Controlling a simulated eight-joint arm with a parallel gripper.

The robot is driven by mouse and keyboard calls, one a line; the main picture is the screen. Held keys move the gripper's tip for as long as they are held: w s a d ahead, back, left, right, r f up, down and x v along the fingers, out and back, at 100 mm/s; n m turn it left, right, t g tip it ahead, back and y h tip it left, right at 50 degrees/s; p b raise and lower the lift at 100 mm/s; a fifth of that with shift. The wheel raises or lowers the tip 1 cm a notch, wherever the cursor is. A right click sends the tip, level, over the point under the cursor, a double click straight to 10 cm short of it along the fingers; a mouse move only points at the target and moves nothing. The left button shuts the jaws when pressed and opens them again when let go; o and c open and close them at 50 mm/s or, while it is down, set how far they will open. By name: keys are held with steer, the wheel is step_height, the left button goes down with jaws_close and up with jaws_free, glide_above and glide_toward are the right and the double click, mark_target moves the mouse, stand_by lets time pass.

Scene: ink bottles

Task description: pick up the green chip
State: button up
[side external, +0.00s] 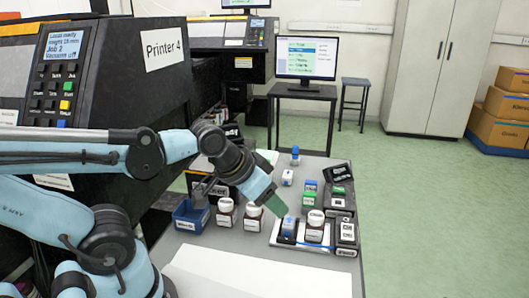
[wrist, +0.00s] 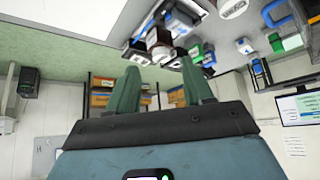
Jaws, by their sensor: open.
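Two small green items show in the side external view, and I cannot tell for sure which is the green chip. One green piece (side external: 338,190) lies on a black holder at the right. A green-topped small box (side external: 308,198) stands to its left. In the wrist view, which is tilted, green pieces (wrist: 275,42) and (wrist: 195,52) show near the top. My gripper (side external: 277,206) has green fingers and hangs above the table, left of both green items. In the wrist view my gripper (wrist: 160,80) is open, with nothing seen between its fingers.
White-capped bottles (side external: 226,213) stand left of and below the gripper. A white tray (side external: 285,243) holds a blue-and-white box (side external: 289,227) and another bottle (side external: 315,226). A blue bin (side external: 190,215) stands at the left. A blue-capped bottle (side external: 295,156) stands at the back.

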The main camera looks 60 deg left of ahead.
steer(key=n, duration=0.1)
steer(key=n+g+h, duration=0.3)
steer(key=n+g, duration=0.1)
steer(key=n, duration=2.2)
glide_above(309, 193)
steer(key=s+a, duration=0.3)
steer(key=x, duration=1.2)
steer(key=shift+r, duration=0.1)
jaws_close()
